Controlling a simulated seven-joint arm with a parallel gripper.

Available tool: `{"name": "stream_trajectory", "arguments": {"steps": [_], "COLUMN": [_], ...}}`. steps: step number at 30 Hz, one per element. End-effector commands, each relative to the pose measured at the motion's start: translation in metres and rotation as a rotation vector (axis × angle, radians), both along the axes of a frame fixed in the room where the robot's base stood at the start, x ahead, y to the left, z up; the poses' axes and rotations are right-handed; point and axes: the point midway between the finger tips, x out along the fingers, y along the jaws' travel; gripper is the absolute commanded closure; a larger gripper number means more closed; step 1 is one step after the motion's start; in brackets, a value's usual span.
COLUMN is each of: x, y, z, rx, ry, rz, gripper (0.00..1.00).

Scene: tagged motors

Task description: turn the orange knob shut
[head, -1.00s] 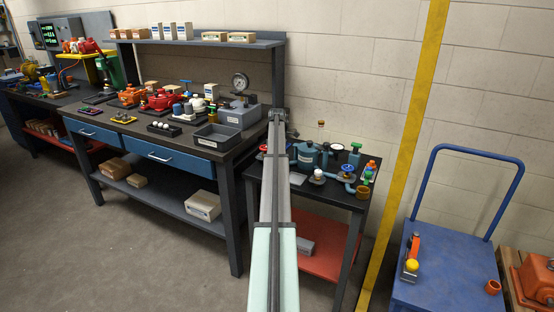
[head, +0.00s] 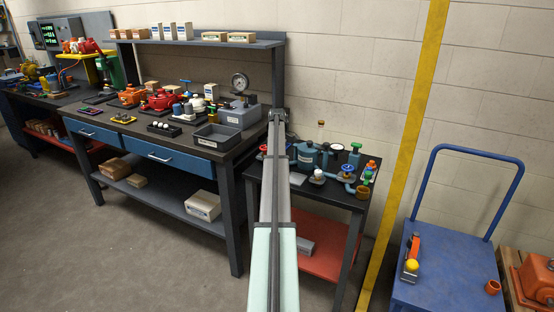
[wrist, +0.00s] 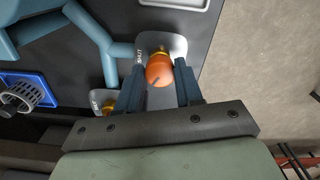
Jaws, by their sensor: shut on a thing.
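The orange knob (wrist: 159,68) is round, with a dark line on its face, and sits on a grey plate (wrist: 178,46) in the wrist view. The word "SHUT" is printed on the plate to the left of the knob. My gripper (wrist: 158,82) has one dark finger on each side of the knob and is shut on it. The line on the knob slants toward the lower left, not clearly at the word. In the head view my arm hides the gripper, and I cannot make out the knob there.
Blue-grey pipes (wrist: 95,32) run up to the plate. A brass fitting (wrist: 103,99) is beside the left finger. In the head view, a small dark table (head: 318,199) holds several fittings.

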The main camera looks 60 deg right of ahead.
Motion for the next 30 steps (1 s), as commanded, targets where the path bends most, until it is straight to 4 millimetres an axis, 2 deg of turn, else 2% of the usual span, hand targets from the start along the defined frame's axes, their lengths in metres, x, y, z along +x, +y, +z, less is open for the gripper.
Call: {"name": "stream_trajectory", "arguments": {"steps": [21,30], "x": [0.0004,0.0004], "y": [0.0004,0.0003], "z": [-0.0008,-0.0008], "rx": [0.001,0.001], "ry": [-0.001,-0.001], "rz": [-0.677,-0.911], "gripper": [0.95,0.95]}}
